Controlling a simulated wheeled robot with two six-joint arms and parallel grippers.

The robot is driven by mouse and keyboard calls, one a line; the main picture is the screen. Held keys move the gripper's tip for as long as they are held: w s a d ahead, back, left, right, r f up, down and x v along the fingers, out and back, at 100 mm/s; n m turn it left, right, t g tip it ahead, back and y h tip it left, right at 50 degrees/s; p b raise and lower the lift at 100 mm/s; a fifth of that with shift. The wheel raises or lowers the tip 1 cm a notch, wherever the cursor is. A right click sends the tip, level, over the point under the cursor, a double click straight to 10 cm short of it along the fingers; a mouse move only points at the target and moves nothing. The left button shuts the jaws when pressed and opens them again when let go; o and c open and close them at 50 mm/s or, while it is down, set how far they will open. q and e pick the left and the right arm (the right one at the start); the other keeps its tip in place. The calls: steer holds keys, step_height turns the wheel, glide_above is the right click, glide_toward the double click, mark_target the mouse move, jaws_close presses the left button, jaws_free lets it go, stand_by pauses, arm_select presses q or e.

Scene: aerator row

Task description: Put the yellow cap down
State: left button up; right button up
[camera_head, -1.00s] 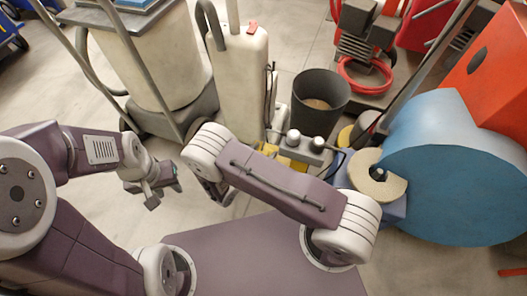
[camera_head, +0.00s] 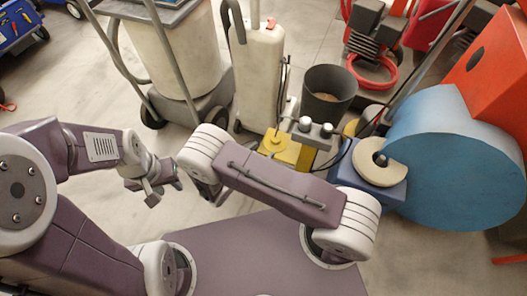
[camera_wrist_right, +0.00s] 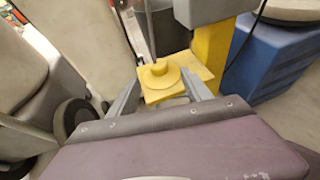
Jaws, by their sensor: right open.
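The yellow cap (camera_wrist_right: 157,76), a round disc with a small raised knob, shows in the right wrist view on top of a yellow block (camera_wrist_right: 202,71). It appears to rest flat there. In the head view the cap (camera_head: 275,141) sits on the yellow block (camera_head: 292,153), beyond my right arm. My right gripper (camera_wrist_right: 162,92) is open, its two fingers apart on either side of the cap in the wrist view, with nothing gripped. My left gripper (camera_head: 158,184) hangs at the left, away from the cap; its jaw opening is unclear.
A dark bin (camera_head: 327,93) stands behind the yellow block. A pale ring (camera_head: 380,161) lies on a blue box to its right, in front of a big blue drum (camera_head: 450,160). A white-grey canister (camera_head: 257,75) and wheeled cart (camera_head: 180,50) stand at the left back.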

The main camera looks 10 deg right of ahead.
steer(key=s+d+r+m+g+y, duration=0.4)
steer(key=s+d+r+m+g, duration=0.6)
steer(key=m, duration=0.5)
steer(key=a+r+m+y, duration=0.1)
steer(key=m+y, duration=0.1)
steer(key=m, duration=0.2)
steer(key=s+a+r+m+t+y, duration=0.1)
steer(key=m+y, duration=0.1)
steer(key=m, duration=0.2)
steer(key=s+r+m+t+y, duration=0.1)
steer(key=r+m+y, duration=0.1)
steer(key=m, duration=0.1)
steer(key=shift+s+a+m, duration=0.1)
steer(key=shift+a+m, duration=0.3)
steer(key=shift+r, duration=0.1)
